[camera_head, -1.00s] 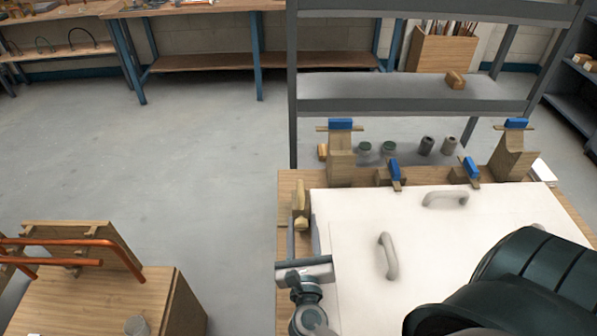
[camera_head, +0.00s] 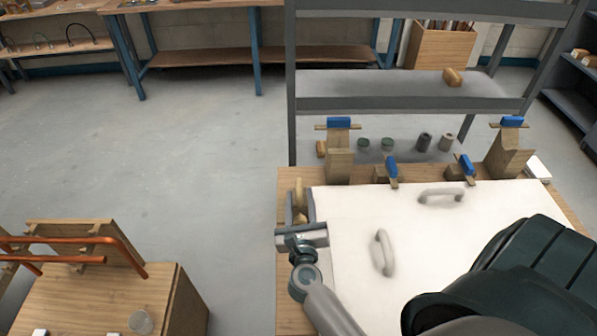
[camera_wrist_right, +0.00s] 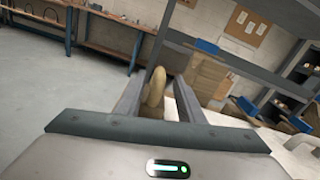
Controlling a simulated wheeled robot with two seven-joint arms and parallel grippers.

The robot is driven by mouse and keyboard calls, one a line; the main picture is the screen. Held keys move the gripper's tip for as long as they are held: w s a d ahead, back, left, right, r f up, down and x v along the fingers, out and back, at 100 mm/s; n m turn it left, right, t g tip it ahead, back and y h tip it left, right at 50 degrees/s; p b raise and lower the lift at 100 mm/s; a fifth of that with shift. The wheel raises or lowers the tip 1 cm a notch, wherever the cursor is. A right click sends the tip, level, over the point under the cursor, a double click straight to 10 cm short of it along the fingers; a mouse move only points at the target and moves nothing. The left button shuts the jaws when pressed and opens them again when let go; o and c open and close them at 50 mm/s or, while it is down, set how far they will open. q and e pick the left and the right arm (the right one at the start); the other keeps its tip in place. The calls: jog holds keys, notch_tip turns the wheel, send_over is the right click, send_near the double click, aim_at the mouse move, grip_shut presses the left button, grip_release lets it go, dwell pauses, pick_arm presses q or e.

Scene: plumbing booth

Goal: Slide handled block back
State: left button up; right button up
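The handled block (camera_head: 299,187) shows as a tan wooden handle at the left edge of the worktable, beside the white panel. Its lower part is hidden by my gripper. My right gripper (camera_head: 300,206) reaches it from the near side, with its two fingers open on either side of the handle. In the right wrist view the handle (camera_wrist_right: 155,88) stands between the fingers (camera_wrist_right: 157,98), with a gap visible at least on the right side. I cannot tell whether the left finger touches it. My left gripper is not in view.
The white panel (camera_head: 350,270) with two pale handles covers much of the worktable. Wooden blocks with blue clamps (camera_head: 340,123) line its far edge, in front of a grey shelf rack (camera_head: 400,104). A bench with copper pipes (camera_head: 60,258) stands at left; open floor lies between.

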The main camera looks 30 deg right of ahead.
aim_at(298, 181)
jog(key=p+x, duration=0.1)
jog(key=x, duration=0.7)
jog(key=shift+w+p, duration=0.1)
jog(key=shift+p, duration=0.2)
jog(key=shift+w+d, duration=0.3)
jog(key=shift+w, duration=0.1)
jog(key=shift+c, duration=0.4)
grip_shut()
jog(key=shift+a, duration=0.1)
